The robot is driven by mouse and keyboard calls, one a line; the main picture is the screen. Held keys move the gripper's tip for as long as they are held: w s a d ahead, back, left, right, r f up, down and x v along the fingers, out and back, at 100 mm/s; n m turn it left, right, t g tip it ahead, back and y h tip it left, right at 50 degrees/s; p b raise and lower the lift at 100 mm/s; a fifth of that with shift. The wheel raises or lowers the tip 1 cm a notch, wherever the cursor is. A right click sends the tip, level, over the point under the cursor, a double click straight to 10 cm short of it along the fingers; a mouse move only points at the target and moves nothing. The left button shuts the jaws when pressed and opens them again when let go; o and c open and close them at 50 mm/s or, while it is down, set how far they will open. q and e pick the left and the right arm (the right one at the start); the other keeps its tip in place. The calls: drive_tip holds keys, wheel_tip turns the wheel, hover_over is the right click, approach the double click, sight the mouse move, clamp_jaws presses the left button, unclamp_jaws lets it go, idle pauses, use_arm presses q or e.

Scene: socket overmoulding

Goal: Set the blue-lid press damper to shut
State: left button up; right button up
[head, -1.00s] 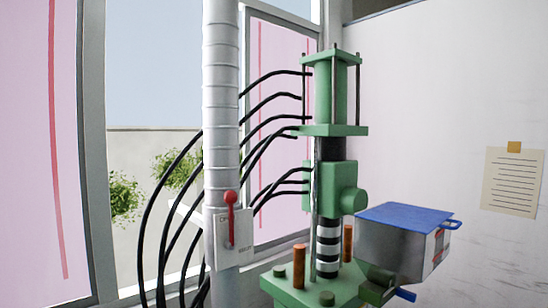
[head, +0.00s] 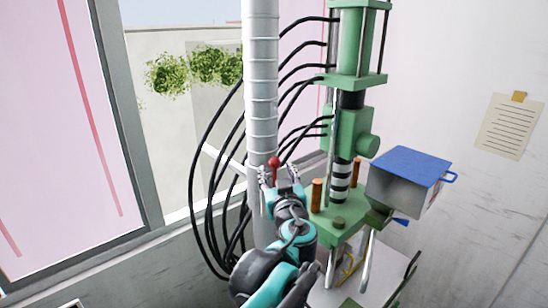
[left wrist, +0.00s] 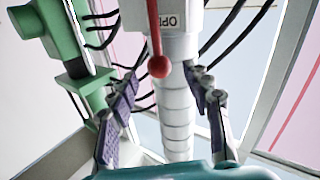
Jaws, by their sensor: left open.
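The damper lever is red with a ball knob (head: 274,162) and stands upright on the grey duct (head: 261,90). Its knob also shows in the left wrist view (left wrist: 158,67), with part of an "OPE..." label (left wrist: 170,20) on the plate beside the lever. The green press (head: 352,130) with the blue-lidded box (head: 410,168) stands right of the duct. My left gripper (head: 279,177) is open at the lever. In the wrist view its fingers are on either side of the knob, with gaps showing. The plate is mostly hidden by my left arm in the head view. My right gripper is not in view.
Black hoses (head: 207,150) loop from the press behind the duct. Orange posts (head: 317,195) stand on the press base close to the right of my left gripper. A window is behind at left. A note (head: 510,125) hangs on the right wall.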

sight(276, 166)
use_arm(q)
drive_tip(key=w, duration=0.3)
drive_tip(key=w+p, duration=0.1)
drive_tip(key=w, duration=0.1)
drive_tip(key=shift+a, duration=0.4)
clamp_jaws()
